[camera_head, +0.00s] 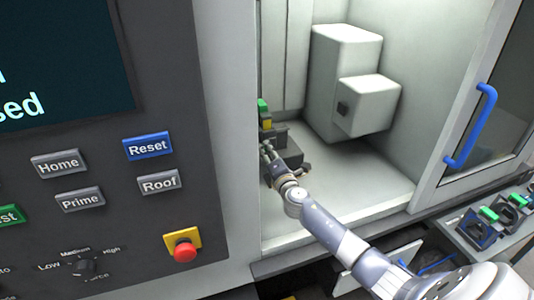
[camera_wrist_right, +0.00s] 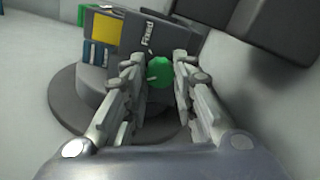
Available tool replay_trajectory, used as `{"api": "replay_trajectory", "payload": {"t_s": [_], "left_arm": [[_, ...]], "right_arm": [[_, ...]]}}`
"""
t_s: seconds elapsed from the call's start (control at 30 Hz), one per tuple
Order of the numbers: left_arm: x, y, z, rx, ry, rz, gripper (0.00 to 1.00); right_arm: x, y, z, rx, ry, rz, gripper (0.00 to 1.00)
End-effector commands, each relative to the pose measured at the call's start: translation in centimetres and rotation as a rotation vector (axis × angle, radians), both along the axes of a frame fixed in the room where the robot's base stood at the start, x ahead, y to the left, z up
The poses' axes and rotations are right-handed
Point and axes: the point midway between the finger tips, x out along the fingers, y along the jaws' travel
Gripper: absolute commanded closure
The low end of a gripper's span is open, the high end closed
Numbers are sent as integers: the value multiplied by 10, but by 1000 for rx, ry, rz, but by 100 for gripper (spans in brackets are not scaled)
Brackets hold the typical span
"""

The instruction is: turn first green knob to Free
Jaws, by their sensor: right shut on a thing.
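The green knob (camera_wrist_right: 160,72) sits on a dark grey fixture (camera_wrist_right: 110,72) with a "Fixed" label beside it, in the right wrist view. My right gripper (camera_wrist_right: 166,62) has its two fingers on either side of the knob and is shut on it. The fixture also shows in the head view (camera_head: 287,150), inside the machine, where my right gripper (camera_head: 268,152) reaches its left side. The knob itself is hidden there. The "Free" label cannot be made out. My left gripper is not in view.
The open chamber has a pale block (camera_head: 368,105) at its back. A door with a blue handle (camera_head: 470,125) stands at the right. A control panel with a red stop button (camera_head: 184,250) fills the left. Fixtures with green parts (camera_head: 489,214) lie outside at the right.

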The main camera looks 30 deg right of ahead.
Motion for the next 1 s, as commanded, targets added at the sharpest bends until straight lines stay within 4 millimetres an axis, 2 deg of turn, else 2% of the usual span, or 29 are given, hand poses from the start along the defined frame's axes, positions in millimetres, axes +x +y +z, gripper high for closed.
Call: {"api": "replay_trajectory", "payload": {"t_s": [0.4, 0.97, 1.0], "left_arm": [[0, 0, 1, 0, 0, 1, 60], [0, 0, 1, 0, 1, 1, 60], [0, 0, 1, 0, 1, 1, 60]], "right_arm": [[0, 0, 0, -196, 48, 2, 99], [0, 0, 0, -226, 55, 1, 99], [0, 0, 0, -226, 55, 1, 73]]}}
